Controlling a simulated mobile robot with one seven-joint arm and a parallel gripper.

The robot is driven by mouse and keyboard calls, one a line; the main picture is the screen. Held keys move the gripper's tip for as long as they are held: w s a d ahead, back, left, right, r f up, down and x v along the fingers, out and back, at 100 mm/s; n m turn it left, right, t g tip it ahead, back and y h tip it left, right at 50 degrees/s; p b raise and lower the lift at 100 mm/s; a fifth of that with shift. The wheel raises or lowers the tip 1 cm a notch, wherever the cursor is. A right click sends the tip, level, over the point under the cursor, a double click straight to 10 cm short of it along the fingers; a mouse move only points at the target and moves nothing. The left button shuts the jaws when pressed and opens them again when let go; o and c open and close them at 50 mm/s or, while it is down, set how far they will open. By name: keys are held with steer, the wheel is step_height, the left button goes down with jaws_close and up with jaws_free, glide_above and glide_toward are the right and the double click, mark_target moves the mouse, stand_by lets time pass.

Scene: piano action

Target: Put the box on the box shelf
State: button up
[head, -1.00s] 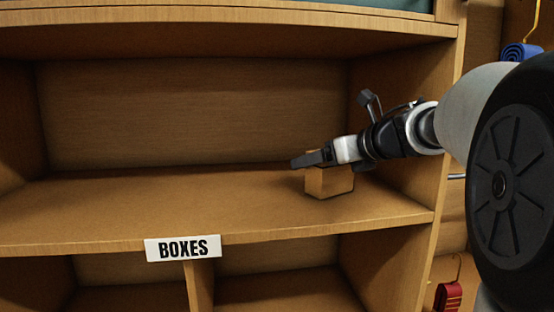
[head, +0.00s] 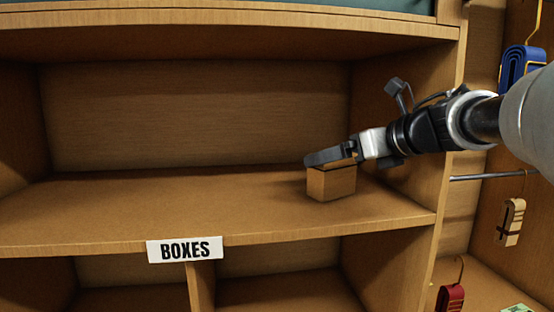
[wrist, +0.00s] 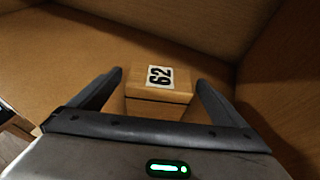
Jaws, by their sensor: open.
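The small brown box (head: 331,184) rests on the shelf board labelled BOXES (head: 180,212), toward its right end. In the wrist view the box (wrist: 160,88) shows a white label reading 62 on its top. My gripper (head: 325,157) is at the box's top in the head view. In the wrist view my gripper (wrist: 160,82) is open, with one finger on each side of the box and a visible gap at each side. The black and white BOXES sign (head: 184,249) is on the shelf's front edge.
The shelf's right side wall (head: 400,130) is close to my arm. The left and middle of the shelf are bare. To the right, a rail (head: 490,177) and hanging blue (head: 520,66), tan (head: 510,222) and red (head: 450,299) items show.

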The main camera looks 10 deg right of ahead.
steer(key=v, duration=0.6)
